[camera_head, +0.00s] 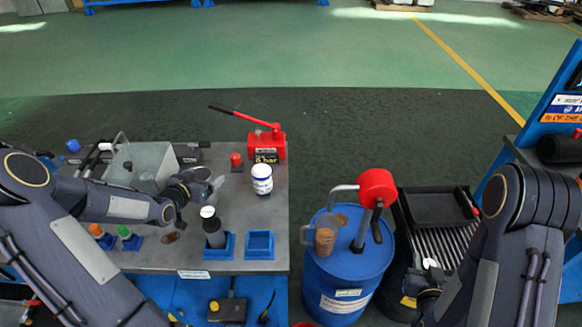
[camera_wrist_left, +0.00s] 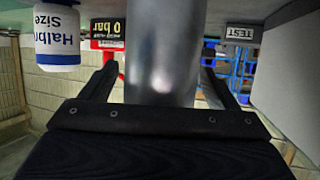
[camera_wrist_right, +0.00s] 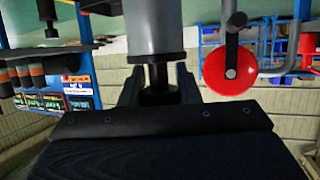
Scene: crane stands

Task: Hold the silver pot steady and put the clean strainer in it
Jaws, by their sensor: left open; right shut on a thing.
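The silver pot (camera_wrist_left: 165,55) is a smooth metal cylinder that stands between the open fingers of my left gripper (camera_wrist_left: 163,80). In the head view the left gripper (camera_head: 196,188) is over the grey bench and mostly hides the pot. My right gripper (camera_wrist_right: 158,92) is shut on the dark neck of a grey cylindrical thing, seemingly the strainer (camera_wrist_right: 153,28). In the head view the right gripper (camera_head: 427,290) is low beside the black crate, partly hidden by my forearm. I cannot tell how clean the strainer is.
On the bench (camera_head: 225,148) are a white bottle (camera_head: 262,179), a red pump (camera_head: 265,145), a grey box (camera_head: 143,165), a dark cylinder (camera_head: 213,232) in a blue holder and an empty blue holder (camera_head: 260,244). A blue barrel (camera_head: 338,285) with a red-topped pump stands between bench and crate (camera_head: 400,225).

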